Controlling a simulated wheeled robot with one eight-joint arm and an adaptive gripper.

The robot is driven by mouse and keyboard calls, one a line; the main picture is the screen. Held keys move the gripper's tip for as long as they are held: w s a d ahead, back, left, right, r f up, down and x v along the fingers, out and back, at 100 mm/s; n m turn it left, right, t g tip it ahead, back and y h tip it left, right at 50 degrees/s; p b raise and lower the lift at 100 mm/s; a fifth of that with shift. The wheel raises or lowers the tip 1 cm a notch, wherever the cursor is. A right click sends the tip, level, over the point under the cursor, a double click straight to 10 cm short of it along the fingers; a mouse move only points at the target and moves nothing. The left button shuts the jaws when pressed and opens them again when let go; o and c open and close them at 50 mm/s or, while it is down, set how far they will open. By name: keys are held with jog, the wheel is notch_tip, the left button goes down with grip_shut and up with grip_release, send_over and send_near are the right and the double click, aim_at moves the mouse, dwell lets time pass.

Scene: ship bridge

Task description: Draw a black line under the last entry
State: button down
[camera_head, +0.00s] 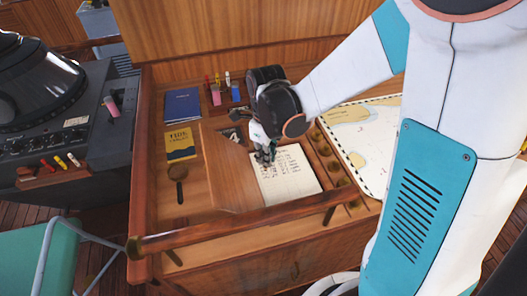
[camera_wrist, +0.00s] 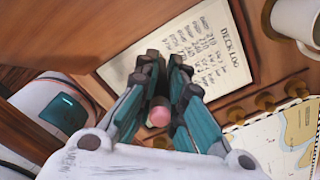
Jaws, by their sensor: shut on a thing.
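The deck log page (camera_head: 292,182) lies on the sloped wooden desk, with several handwritten lines on its upper part. Its heading "DECK LOG" and rows of dark writing also show in the wrist view (camera_wrist: 222,75). The lower part of the page looks bare in the head view. My gripper (camera_head: 264,156) is over the page's upper left edge. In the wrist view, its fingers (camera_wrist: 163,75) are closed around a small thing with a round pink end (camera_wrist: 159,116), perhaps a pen. The fingers hide the thing's tip, so I cannot tell whether it touches the paper.
A blue book (camera_head: 182,105), a yellow tide tables book (camera_head: 180,144) and a magnifying glass (camera_head: 177,174) lie on the left. Several coloured pens (camera_head: 217,79) stand behind. A chart (camera_head: 362,135) lies to the right. A raised wooden rail (camera_head: 240,222) runs along the front.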

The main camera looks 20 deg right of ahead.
aim_at(266, 168)
jog(key=shift+s+f+b, duration=0.15)
jog(key=shift+f+b, duration=0.2)
jog(key=shift+f, duration=0.1)
notch_tip(266, 168, down, 4)
jog(key=b, duration=0.2)
jog(key=shift+r+b, duration=0.1)
jog(key=shift+b, duration=0.2)
jog(key=d+p, duration=0.1)
jog(key=d, duration=1.3)
jog(key=shift+d+r+p, duration=0.15)
jog(key=shift+d+p, duration=0.1)
jog(key=shift+p, duration=0.15)
jog(key=a+b, duration=0.1)
jog(key=a, duration=1.3)
jog(key=shift+a, duration=0.25)
jog(key=shift+f+b, duration=0.65)
jog(key=shift+b, duration=0.5)
dwell(2.2)
